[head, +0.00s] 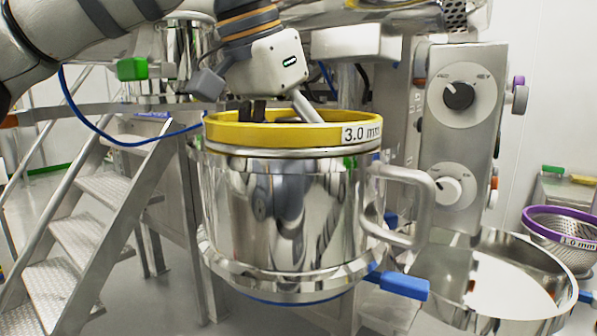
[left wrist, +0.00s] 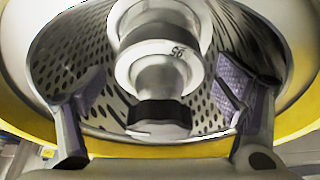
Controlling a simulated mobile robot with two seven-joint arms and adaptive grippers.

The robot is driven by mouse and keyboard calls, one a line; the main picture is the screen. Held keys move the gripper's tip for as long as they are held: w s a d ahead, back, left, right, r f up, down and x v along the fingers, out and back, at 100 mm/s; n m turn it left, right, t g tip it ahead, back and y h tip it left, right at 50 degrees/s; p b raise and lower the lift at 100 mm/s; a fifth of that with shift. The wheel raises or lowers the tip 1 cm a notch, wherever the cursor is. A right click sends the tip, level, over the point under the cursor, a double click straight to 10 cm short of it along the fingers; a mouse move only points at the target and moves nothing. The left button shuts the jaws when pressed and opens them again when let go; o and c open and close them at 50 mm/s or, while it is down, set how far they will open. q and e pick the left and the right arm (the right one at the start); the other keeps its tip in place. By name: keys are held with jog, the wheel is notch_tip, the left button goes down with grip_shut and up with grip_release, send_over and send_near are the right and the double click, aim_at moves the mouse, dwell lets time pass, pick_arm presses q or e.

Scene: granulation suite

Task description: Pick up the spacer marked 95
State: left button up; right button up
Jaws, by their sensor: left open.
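The spacer marked 95 (left wrist: 145,68) is a pale ring in the left wrist view, with its number appearing upside down. It sits in a shaft stack inside a perforated screen (left wrist: 68,58), between another pale ring and a narrower part with a black nut (left wrist: 160,113). My left gripper (left wrist: 162,95) is open, its two padded fingers standing apart on either side of the stack; I see no contact with the spacer. In the head view my left gripper (head: 280,110) reaches down into the yellow rim marked 3.0 mm (head: 265,134), which hides the spacer. My right gripper is not in view.
The rim tops a steel housing (head: 280,220) with a handle (head: 405,200) on its right. A control panel with knobs (head: 460,130) stands to the right. A steel pan (head: 570,262) and a purple-rimmed 1.0 mm screen (head: 545,212) are lower right. Metal steps (head: 85,235) stand left.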

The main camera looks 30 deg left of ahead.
pick_arm(q)
jog(key=shift+s+r, duration=0.1)
jog(key=shift+c, duration=1.3)
jog(key=c, duration=1.1)
